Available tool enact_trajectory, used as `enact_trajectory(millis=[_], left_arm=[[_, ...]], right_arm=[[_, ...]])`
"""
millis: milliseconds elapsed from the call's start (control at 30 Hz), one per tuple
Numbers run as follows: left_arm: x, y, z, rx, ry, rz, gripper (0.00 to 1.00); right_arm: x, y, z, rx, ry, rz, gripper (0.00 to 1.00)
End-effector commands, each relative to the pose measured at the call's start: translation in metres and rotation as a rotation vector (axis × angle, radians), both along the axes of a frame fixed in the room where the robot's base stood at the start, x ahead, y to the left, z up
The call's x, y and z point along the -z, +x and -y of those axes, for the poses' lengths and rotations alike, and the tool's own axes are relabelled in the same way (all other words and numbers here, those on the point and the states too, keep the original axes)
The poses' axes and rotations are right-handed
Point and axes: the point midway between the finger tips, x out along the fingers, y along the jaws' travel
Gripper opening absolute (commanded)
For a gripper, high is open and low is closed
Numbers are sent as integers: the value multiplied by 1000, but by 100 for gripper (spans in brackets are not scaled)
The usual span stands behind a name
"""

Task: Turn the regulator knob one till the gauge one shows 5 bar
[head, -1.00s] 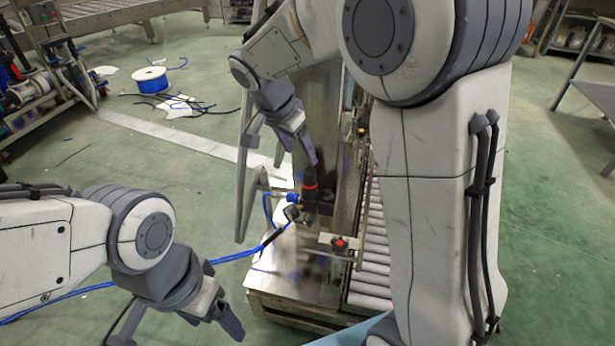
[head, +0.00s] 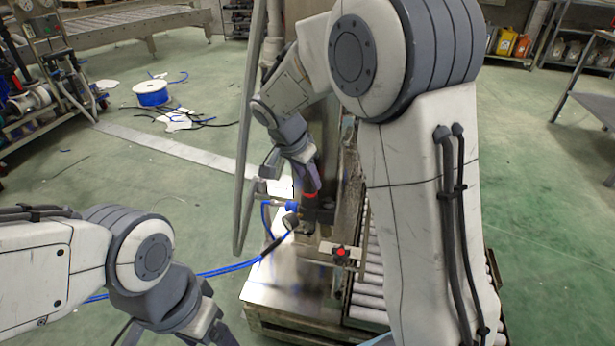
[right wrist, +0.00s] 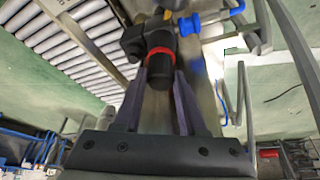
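The regulator (head: 318,214) is a dark body with a red ring and a black knob on top, at the middle of the head view. In the right wrist view, the black knob (right wrist: 161,82) points towards my gripper, below the red ring. My right gripper (right wrist: 160,76) is open, with one purple-grey finger on each side of the knob; contact is unclear. In the head view, my right gripper (head: 306,178) is above the regulator. A small round gauge (head: 290,221) is at its left; its reading cannot be made out. My left gripper (head: 217,328) is low at left, away from the regulator.
Blue hoses (head: 228,268) run left from the regulator. A red-topped part (head: 340,252) sits on a bracket just right of it. A roller conveyor (head: 368,290) lies to the right. A blue cable spool (head: 153,94) stands on the open green floor.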

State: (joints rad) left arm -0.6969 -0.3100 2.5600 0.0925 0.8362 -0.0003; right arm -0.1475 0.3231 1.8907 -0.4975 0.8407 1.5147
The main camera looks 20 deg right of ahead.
Motion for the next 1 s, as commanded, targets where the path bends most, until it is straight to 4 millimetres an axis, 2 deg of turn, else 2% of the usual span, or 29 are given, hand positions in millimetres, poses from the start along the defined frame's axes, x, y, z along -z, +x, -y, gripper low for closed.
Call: enact_trajectory(millis=[467, 767, 1000], left_arm=[[-2, 0, 0, 0, 0, 0, 78], [-9, 0, 0, 0, 0, 0, 78], [-22, 0, 0, 0, 0, 0, 78]], right_arm=[[0, -1, 0, -75, 0, -2, 0], [-2, -2, 2, -291, 0, -1, 0], [-3, -3, 3, -477, 1, -2, 0]])
